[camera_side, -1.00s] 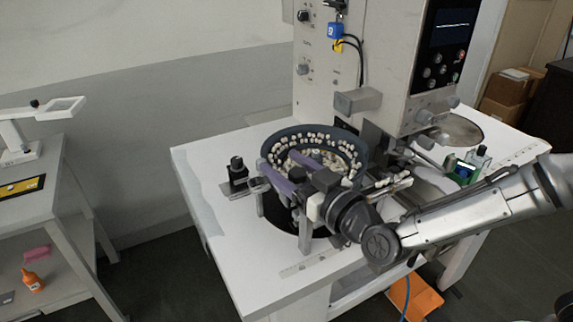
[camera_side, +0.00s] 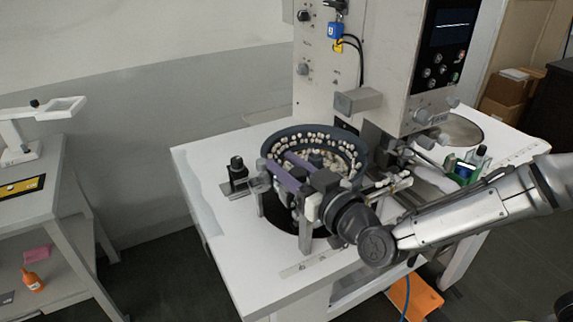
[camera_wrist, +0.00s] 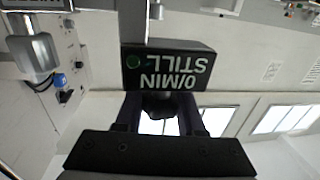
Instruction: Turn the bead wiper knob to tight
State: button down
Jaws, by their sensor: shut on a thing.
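My gripper (camera_side: 286,158) reaches across the front of the dark bead bowl (camera_side: 352,143) in the side view, its purple fingers pointing up and left. In the wrist view my gripper (camera_wrist: 160,112) has its two dark fingers on either side of a small dark knob (camera_wrist: 160,107) and is shut on it. The knob's pointer and markings do not show, so its setting cannot be read. In the side view I cannot make the knob out behind the fingers. A black readout box (camera_wrist: 170,70) beyond the fingers reads "0/MIN STILL" upside down, beside a green dot.
Many pale beads (camera_side: 318,138) lie in the bowl. The upright machine housing (camera_side: 390,75) stands behind it. A black-knobbed post (camera_side: 237,172) is left of the bowl. Small bottles (camera_side: 470,165) stand at right. The white tabletop (camera_side: 205,165) is clear at far left.

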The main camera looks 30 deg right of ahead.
jog(key=m+h, duration=0.2)
jog(key=h, duration=0.1)
jog(key=d+m+h, duration=0.1)
jog(key=m+h, duration=0.1)
jog(key=h, duration=0.1)
jog(key=shift+h, duration=0.3)
jog(key=shift+s+d+m+g+h, duration=0.1)
jog(key=shift+d+m+g+h, duration=0.1)
jog(key=shift+m+g+h, duration=0.65)
jog(key=shift+s+d+m+g+h, duration=0.1)
jog(key=shift+d+m+g+h, duration=0.1)
jog(key=shift+m+h, duration=0.75)
jog(key=shift+s+d+m+g+h, duration=0.15)
jog(key=shift+m+g+h, duration=0.4)
jog(key=shift+h, duration=0.75)
jog(key=shift+d, duration=0.1)
jog(key=c, duration=0.5)
grip_release()
jog(key=v, duration=0.7)
jog(key=shift+s, duration=0.15)
